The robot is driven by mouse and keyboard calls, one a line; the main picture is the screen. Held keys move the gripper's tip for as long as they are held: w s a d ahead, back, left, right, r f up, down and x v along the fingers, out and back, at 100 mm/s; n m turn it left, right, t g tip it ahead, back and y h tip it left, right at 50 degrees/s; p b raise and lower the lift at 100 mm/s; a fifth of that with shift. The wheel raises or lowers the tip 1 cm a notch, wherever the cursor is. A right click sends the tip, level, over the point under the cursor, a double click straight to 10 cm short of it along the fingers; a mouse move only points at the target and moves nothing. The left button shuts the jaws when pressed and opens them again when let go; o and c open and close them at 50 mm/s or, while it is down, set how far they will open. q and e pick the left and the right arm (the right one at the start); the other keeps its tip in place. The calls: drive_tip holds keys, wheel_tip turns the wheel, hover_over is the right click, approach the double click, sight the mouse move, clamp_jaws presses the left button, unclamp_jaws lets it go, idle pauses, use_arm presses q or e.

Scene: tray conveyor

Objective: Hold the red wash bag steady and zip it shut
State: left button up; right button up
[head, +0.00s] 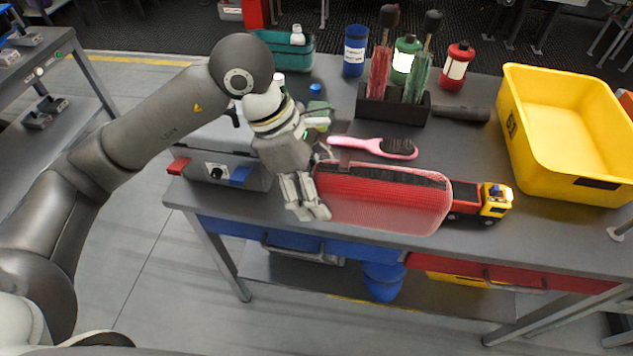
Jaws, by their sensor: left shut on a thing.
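The red wash bag (385,202) lies on the grey workbench near its front edge, with mesh on its front side. A dark zip strip (385,174) runs along its top; I cannot tell how far it is open. My left gripper (318,203) is at the bag's left end, fingers pointing down, shut on that end. The left fingers partly hide the bag's end. The zip pull is too small to make out. My right gripper is not in view.
A toy truck (484,204) stands against the bag's right end. A pink hairbrush (372,147) lies just behind the bag. A dark holder (393,105) with brushes stands further back. A large yellow bin (568,180) occupies the right. The strip before the truck is clear.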

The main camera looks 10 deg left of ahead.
use_arm(q)
drive_tip(key=shift+w, duration=0.1)
drive_tip(key=w+f, duration=0.3)
drive_tip(key=w, duration=0.1)
drive_tip(key=w+a+f, duration=0.1)
drive_tip(key=w+f, duration=0.2)
drive_tip(key=w, duration=0.1)
drive_tip(key=w+a+f, duration=0.1)
drive_tip(key=w+f, duration=0.2)
drive_tip(key=w, duration=0.2)
drive_tip(key=shift+f, duration=0.15)
drive_tip(key=shift+w+a+f, duration=0.15)
drive_tip(key=shift+w+f, duration=0.2)
drive_tip(key=shift+f, duration=1.1)
drive_tip(key=shift+f, duration=0.2)
drive_tip(key=shift+f+b, duration=0.25)
drive_tip(key=shift+b, duration=0.2)
drive_tip(key=o, duration=1.1)
